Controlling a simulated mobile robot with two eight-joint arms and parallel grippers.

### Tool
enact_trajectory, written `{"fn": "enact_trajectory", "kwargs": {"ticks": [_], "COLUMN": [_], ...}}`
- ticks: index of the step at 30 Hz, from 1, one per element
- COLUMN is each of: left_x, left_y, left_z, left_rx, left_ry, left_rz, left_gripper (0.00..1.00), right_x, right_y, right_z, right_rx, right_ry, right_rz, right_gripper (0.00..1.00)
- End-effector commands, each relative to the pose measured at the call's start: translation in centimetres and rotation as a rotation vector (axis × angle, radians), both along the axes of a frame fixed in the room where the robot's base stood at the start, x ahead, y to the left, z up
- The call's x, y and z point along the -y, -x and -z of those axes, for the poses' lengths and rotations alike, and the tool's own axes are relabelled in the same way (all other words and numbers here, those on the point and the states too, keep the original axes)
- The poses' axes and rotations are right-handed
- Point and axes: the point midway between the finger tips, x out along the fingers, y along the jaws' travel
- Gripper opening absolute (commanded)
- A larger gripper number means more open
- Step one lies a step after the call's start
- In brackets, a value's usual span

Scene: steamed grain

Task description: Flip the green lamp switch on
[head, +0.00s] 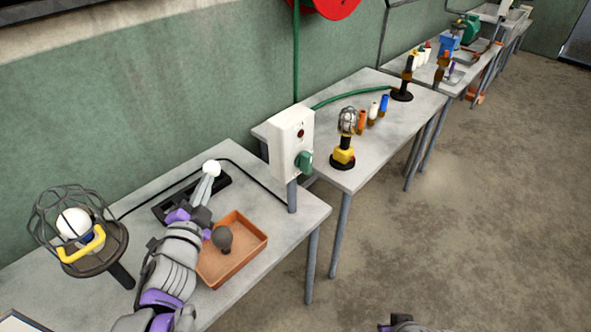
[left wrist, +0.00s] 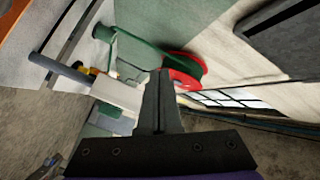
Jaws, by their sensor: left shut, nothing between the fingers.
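The green switch (head: 305,161) is on the front of a white box (head: 291,139), below a dark red round part. The box stands on a post at the right end of the near table. My left gripper (head: 208,181) is over the near table, left of the box and apart from it. Its fingers are shut with nothing between them; the left wrist view shows them together (left wrist: 161,100). A pale box (left wrist: 112,92) is left of the fingers in that view. I cannot make out the switch there. My right gripper's fingers are not in view.
An orange tray (head: 255,235) with a dark bulb (head: 222,239) lies beside my left arm. A caged lamp (head: 78,235) stands at left, and a white ball (head: 211,168) is by my fingertips. A yellow-based lamp (head: 343,155) stands behind the box. A red reel (head: 335,5) is above.

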Motion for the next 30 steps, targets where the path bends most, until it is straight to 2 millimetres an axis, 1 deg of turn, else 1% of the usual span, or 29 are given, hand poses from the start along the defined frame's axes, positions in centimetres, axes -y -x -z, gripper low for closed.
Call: {"fn": "enact_trajectory", "kwargs": {"ticks": [1,2,5,6,9,12,15,18,30], "left_x": [0.9,1.7,4.3,5.2,7.2,8.6,9.4,9.7,10.0], "left_y": [-0.7,-1.0,-1.4,-1.4,-1.0,-0.5,0.0,0.2,0.1], "left_z": [-0.3,-0.5,-0.5,-0.3,0.8,1.9,2.7,3.0,3.0], "left_rx": [0.046,0.072,0.142,0.163,0.198,0.216,0.224,0.227,0.229], "left_ry": [-0.079,-0.127,-0.271,-0.322,-0.423,-0.493,-0.532,-0.549,-0.551], "left_rz": [0.070,0.118,0.276,0.339,0.476,0.582,0.649,0.680,0.685], "left_gripper": [0.00,0.00,0.00,0.00,0.00,0.00,0.00,0.00,0.00], "right_x": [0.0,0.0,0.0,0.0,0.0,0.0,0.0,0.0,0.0], "right_y": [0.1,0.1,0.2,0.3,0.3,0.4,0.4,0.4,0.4], "right_z": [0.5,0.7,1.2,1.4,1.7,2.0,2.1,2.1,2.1], "right_rx": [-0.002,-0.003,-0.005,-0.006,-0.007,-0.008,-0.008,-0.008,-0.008], "right_ry": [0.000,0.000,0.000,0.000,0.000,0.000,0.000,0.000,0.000], "right_rz": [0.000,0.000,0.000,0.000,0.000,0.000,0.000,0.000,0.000], "right_gripper": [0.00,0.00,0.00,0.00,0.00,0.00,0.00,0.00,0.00]}}
